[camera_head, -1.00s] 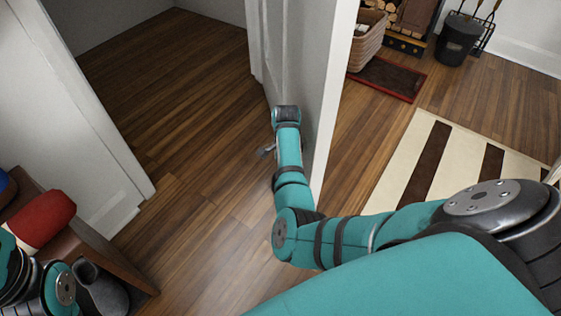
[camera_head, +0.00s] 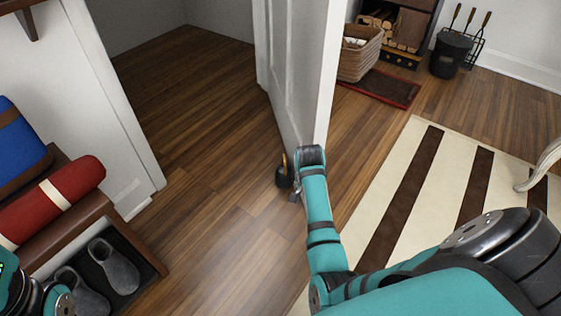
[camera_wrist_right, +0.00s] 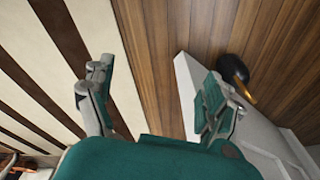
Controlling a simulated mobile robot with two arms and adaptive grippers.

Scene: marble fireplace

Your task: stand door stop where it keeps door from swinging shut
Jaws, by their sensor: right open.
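The white door (camera_head: 293,75) stands open, its free edge toward me. The door stop (camera_head: 284,176), dark with a golden-brown handle, stands upright on the floor on the left side of the door, close to its free edge. I cannot tell whether it touches the door. It also shows in the right wrist view (camera_wrist_right: 233,70), beyond one finger. My right gripper (camera_wrist_right: 155,98) is open and empty, with the door's edge near its right finger. In the head view the gripper is mostly hidden behind my wrist, just right of the door stop. My left gripper is not in view.
A bench (camera_head: 100,212) with a red bolster (camera_head: 60,195), a blue cushion (camera_head: 18,145) and grey slippers (camera_head: 113,266) stands at left. A striped rug (camera_head: 425,170) lies at right. A basket (camera_head: 360,55) and a black bucket (camera_head: 452,52) are at the back.

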